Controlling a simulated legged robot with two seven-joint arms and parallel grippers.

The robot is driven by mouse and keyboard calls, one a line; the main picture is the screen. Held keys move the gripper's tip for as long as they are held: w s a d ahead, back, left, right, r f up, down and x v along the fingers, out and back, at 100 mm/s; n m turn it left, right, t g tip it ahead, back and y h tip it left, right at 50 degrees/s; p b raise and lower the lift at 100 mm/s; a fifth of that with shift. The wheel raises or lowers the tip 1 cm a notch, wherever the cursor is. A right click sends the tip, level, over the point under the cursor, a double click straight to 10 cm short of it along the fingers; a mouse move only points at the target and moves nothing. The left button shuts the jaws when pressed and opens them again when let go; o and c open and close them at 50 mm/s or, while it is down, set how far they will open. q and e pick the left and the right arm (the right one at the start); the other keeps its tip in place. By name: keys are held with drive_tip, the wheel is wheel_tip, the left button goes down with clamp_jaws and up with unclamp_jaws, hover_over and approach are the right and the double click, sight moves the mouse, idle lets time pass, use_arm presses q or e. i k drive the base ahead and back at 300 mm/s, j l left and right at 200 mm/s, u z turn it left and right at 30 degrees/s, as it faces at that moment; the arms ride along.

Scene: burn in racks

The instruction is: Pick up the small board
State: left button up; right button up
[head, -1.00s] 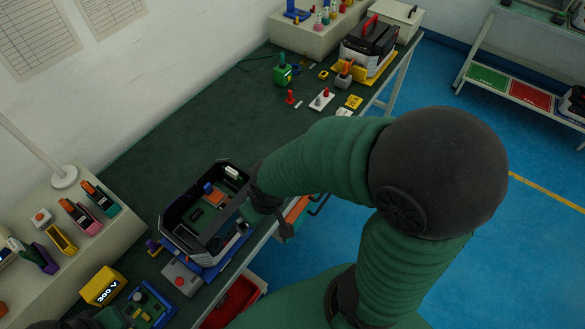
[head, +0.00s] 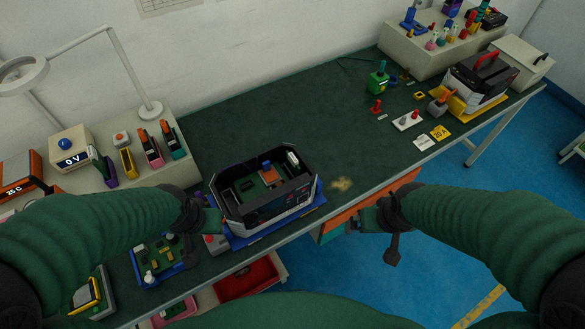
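A green circuit board (head: 160,258) with yellow and white parts sits in a blue holder on the bench at lower left. Another green board (head: 257,188) with an orange block lies inside the open black case (head: 228,208) in the middle. I cannot tell which is the small board. My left gripper (head: 213,212) is by the case's left end, near a grey box with a red button. My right gripper (head: 362,219) is off the front bench edge, right of the case. I see nothing held in either gripper, and their finger gaps are too small to make out.
The green bench top (head: 310,110) is clear behind the case. A closed black-and-white unit (head: 481,78) stands on a yellow base at right. Red and white pieces and yellow tags lie before it. A red bin (head: 248,278) is below the front edge. A lamp stands at left.

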sight(291, 163)
drive_tip(key=i+l+u, duration=0.15)
drive_tip(key=l, duration=0.25)
drive_tip(key=i+l+u, duration=0.1)
drive_tip(key=l, duration=0.35)
drive_tip(key=i+l+u, duration=0.15)
drive_tip(key=i+l, duration=0.15)
drive_tip(key=l, duration=0.15)
drive_tip(key=i+l+u, duration=0.15)
drive_tip(key=l, duration=0.3)
drive_tip(key=i+l+u, duration=0.1)
drive_tip(key=l, duration=0.4)
drive_tip(key=i+l+u, duration=0.15)
drive_tip(key=l, duration=0.3)
drive_tip(key=k, duration=0.05)
